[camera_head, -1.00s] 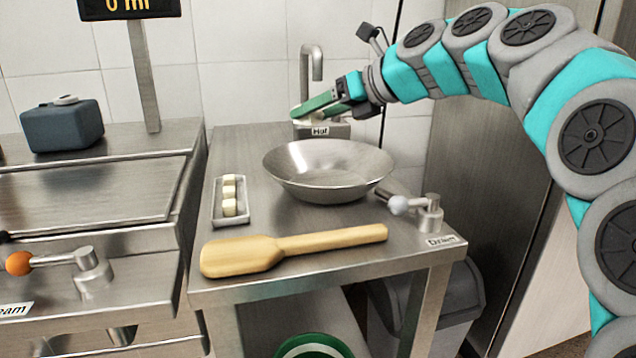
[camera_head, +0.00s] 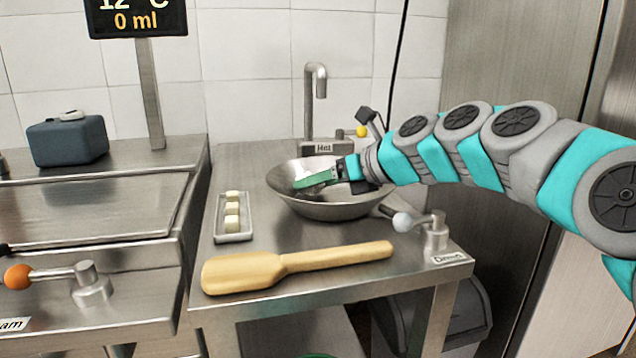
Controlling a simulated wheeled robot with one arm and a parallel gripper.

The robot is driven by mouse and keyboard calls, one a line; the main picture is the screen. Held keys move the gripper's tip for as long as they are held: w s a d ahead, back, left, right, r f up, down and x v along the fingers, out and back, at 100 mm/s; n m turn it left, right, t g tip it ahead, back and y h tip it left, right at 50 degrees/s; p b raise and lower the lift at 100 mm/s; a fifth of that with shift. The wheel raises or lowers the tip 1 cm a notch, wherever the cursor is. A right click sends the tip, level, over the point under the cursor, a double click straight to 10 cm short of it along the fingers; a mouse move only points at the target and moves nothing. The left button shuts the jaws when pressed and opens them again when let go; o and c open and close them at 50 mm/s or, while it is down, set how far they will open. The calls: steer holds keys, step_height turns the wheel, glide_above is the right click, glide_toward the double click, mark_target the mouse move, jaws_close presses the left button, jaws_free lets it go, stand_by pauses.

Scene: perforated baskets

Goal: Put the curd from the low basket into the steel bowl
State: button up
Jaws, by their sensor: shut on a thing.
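The steel bowl (camera_head: 345,212) stands on the steel counter below the tap. My gripper (camera_head: 312,182) reaches in from the right, low over the bowl's inside, pointing left. Green parts show at its end, shut on a pale white lump (camera_head: 303,168) that looks like the curd; the hold itself is partly hidden. Whether the lump touches the bowl cannot be told. Only a sliver of a green round thing (camera_head: 319,355), possibly the low basket, shows at the bottom edge; its contents are out of view.
A small tray (camera_head: 233,238) with white cubes stands left of the bowl. A wooden paddle (camera_head: 250,272) lies across the counter's front. A drain lever (camera_head: 434,236) stands front right. The tap (camera_head: 309,95) rises behind the bowl. A grey bin (camera_head: 440,310) stands below.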

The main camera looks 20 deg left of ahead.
steer(key=o, duration=1.4)
steer(key=shift+f, duration=0.1)
steer(key=v, duration=1.2)
steer(key=shift+r, duration=0.25)
